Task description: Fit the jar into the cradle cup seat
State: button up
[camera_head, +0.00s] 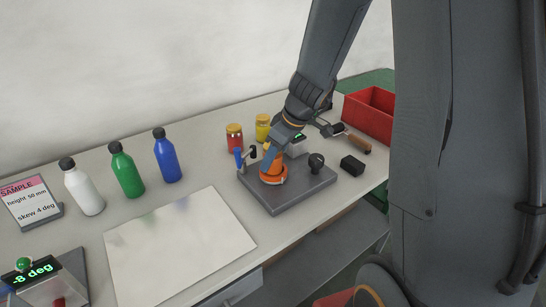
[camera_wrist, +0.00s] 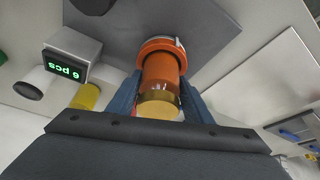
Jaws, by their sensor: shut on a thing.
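The jar (camera_wrist: 160,74) is orange with a gold lid, between the blue fingers of my gripper (camera_wrist: 163,100) in the wrist view. My gripper (camera_head: 271,160) is shut on it over the grey base plate (camera_head: 290,195) in the head view. The orange ring of the cradle cup seat (camera_wrist: 158,46) is at the far end of the jar; it also shows in the head view (camera_head: 273,181). The jar's far end meets or overlaps the ring, and I cannot tell how deep it sits. My fingers and arm hide part of the jar in the head view.
A blue-handled clamp (camera_head: 239,158) and a black knob (camera_head: 316,160) stand on the plate. Red (camera_head: 234,138) and yellow (camera_head: 263,128) jars stand behind. A bare pale board (camera_head: 178,245) lies front left.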

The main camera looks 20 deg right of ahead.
jog(key=shift+f, duration=0.1)
jog(key=o, duration=1.3)
jog(key=shift+r, duration=0.4)
jog(key=v, duration=1.1)
jog(key=s+a+f+m+g+h, duration=0.2)
jog(key=s+f+m, duration=0.6)
jog(key=s, duration=0.6)
jog(key=shift+a+f+h+b, duration=0.4)
jog(key=shift+a+f+h, duration=0.05)
jog(key=shift+a+h, duration=0.05)
